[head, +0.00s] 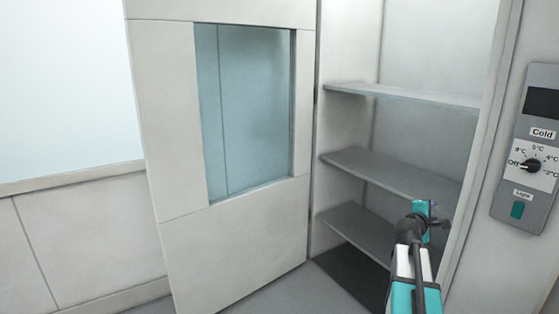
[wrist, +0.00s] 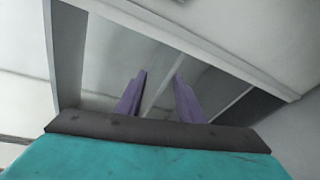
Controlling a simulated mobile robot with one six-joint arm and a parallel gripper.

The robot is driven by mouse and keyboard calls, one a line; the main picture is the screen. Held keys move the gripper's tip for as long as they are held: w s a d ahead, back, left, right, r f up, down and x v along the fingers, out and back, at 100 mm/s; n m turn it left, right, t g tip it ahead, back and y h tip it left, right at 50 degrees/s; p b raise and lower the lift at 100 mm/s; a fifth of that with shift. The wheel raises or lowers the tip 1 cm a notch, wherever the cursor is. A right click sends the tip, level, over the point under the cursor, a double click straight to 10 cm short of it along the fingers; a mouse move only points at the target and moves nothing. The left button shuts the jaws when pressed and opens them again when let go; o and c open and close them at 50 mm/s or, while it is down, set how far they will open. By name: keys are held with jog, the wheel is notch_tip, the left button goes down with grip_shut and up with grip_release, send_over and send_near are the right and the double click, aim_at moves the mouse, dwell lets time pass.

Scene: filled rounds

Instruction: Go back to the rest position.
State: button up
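My gripper (wrist: 158,98) shows in the wrist view as two purple fingers set apart, with nothing between them. In the head view my arm reaches up from the bottom right, and its teal end is in front of the open cabinet (head: 392,185). The fingertips are hard to make out there. No object is held.
The cabinet has several grey shelves, which look empty. Its door (head: 232,235), with a glass pane (head: 245,110), stands open to the left. A control panel (head: 530,150) with a dial pointing near "Off" is on the right. Grey floor (head: 295,295) shows below.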

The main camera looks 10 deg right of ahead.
jog(key=w+a+f+g+y, duration=0.1)
jog(key=a+f+y, duration=0.1)
jog(key=a+f, duration=0.75)
jog(key=w+a+f+n+y, duration=0.15)
jog(key=a+f, duration=0.45)
jog(key=f, duration=0.6)
jog(key=a+f+g+y, duration=0.1)
jog(key=a+f+y, duration=0.1)
jog(key=a+f, duration=0.75)
jog(key=s+a+f+g+y, duration=0.1)
jog(key=s+a+f, duration=0.25)
jog(key=f, duration=0.25)
jog(key=s+a+f+y, duration=0.1)
jog(key=s+a+f, duration=0.1)
jog(key=a+f, duration=0.35)
jog(key=s+a+f+m+g+y, duration=0.1)
jog(key=s+a+f+m+g, duration=0.15)
jog(key=s+a+f, duration=0.5)
jog(key=s+a+f+m+g+y, duration=0.1)
jog(key=s+a+f+g+y, duration=0.2)
jog(key=s+f, duration=0.65)
jog(key=s+a+m+g+y, duration=0.1)
jog(key=s+a+m+g, duration=0.1)
jog(key=s+a, duration=0.3)
jog(key=s+a+m+g+y, duration=0.1)
jog(key=s+a+m+g, duration=0.2)
jog(key=s, duration=1)
jog(key=shift+a+m, duration=1.05)
jog(key=shift+m, duration=0.05)
